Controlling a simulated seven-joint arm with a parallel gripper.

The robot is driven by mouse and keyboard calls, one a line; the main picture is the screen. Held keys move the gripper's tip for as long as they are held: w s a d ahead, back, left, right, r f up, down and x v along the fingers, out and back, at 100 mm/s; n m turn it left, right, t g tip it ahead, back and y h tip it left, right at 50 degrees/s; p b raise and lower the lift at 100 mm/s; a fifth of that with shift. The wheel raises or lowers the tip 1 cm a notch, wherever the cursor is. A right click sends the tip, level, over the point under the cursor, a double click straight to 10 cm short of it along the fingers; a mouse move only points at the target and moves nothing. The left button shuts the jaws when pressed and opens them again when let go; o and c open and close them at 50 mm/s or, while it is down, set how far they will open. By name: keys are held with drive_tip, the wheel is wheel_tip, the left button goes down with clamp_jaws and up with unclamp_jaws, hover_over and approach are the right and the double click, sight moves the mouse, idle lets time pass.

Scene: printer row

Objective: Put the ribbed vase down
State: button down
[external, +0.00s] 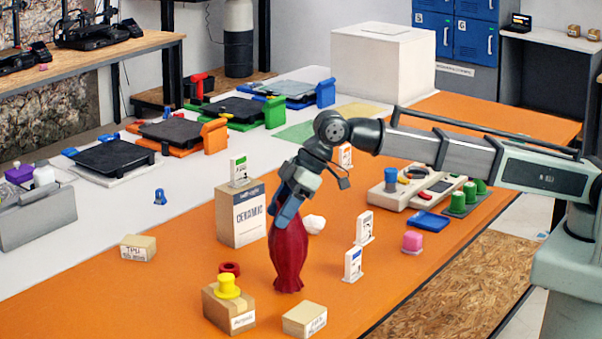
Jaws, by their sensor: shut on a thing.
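The ribbed vase (289,257) is dark red and stands upright, with its base at or just above the orange table top (190,272); I cannot tell whether it touches. My gripper (284,212) comes down from above and is shut on the upper part of the vase. The gripper hides the vase's rim and part of its upper side.
A box marked CERAMIC (241,215) stands close left of the vase. White cards (353,265) and a pink piece (412,241) stand to the right.

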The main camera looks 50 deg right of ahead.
drive_tip(key=shift+f, duration=0.6)
drive_tip(key=shift+c, duration=2.1)
unclamp_jaws()
drive_tip(key=shift+f, duration=0.15)
drive_tip(key=v, duration=1.2)
